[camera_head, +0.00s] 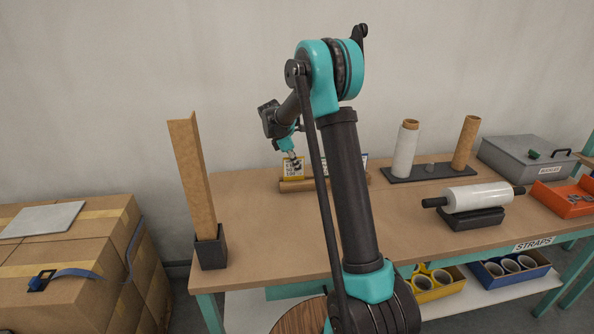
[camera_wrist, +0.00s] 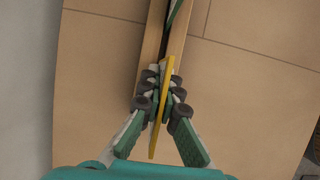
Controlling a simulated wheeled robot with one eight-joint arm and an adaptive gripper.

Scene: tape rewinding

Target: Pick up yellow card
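The yellow card (camera_head: 292,170) stands upright at the left part of a wooden card holder (camera_head: 297,186) on the table. In the wrist view the yellow card (camera_wrist: 167,75) shows nearly edge-on, between the fingers. My gripper (camera_wrist: 163,98) is shut on it, with finger pads close against both faces. In the head view my gripper (camera_head: 293,158) is at the card's upper part. The card's lower edge is at the holder; I cannot tell whether it still sits in the slot. My arm hides the middle of the holder.
Another card (camera_head: 364,160) shows at the holder's right end. A brown corner post (camera_head: 192,170) stands in a black base at left. Upright rolls (camera_head: 404,150), a film roller (camera_head: 478,197) and a grey box (camera_head: 520,155) are at right. The table's front left is clear.

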